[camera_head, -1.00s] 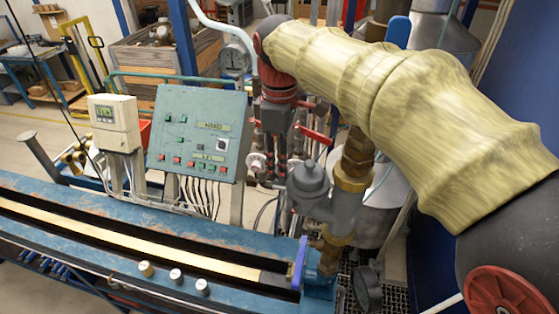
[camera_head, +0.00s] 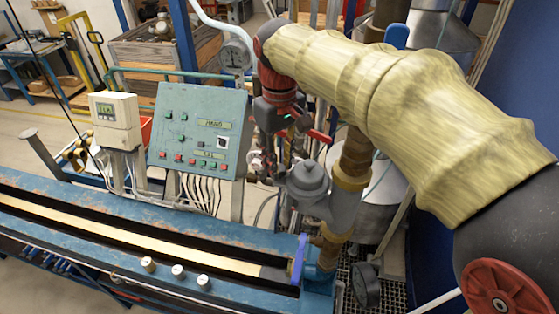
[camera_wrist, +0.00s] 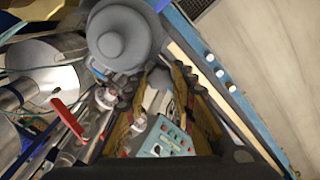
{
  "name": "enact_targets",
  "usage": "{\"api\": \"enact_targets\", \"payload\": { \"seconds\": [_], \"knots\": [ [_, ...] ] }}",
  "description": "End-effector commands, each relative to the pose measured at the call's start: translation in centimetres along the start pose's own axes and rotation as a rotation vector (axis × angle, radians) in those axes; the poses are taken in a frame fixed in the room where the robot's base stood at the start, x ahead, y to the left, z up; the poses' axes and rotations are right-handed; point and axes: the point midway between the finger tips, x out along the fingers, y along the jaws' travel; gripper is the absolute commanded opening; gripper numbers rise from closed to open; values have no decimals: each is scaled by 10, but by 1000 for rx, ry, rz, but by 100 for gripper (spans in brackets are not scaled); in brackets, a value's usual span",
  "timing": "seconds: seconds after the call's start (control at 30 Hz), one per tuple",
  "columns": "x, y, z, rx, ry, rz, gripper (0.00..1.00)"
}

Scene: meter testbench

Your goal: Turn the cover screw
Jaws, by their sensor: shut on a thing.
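The grey domed meter body (camera_head: 308,182) stands on brass fittings at the right end of the blue bench. It shows from above as a round grey cover in the wrist view (camera_wrist: 122,38). My gripper (camera_head: 274,178) hangs down at the left side of this cover, close against it. In the wrist view my gripper's dark and yellow fingers (camera_wrist: 163,70) reach forward beside the cover's rim. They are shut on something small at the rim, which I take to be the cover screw.
The green control panel (camera_head: 199,130) and white display box (camera_head: 116,122) stand left of my gripper. Red-handled valves (camera_head: 320,137) and pipes crowd behind the meter. The bench (camera_head: 100,225) is mostly clear.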

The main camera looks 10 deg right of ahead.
Motion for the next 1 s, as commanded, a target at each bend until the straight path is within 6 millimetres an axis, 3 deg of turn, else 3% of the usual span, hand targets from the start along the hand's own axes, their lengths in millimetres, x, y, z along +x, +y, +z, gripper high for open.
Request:
{"api": "enact_targets", "payload": {
  "seconds": [0.53,0.57,0.87,1.0],
  "knots": [
    [0,0,0,28,2,0,0],
    [0,0,0,28,2,0,26],
    [0,0,0,27,1,0,43],
    [0,0,0,27,1,0,44]
  ]
}}
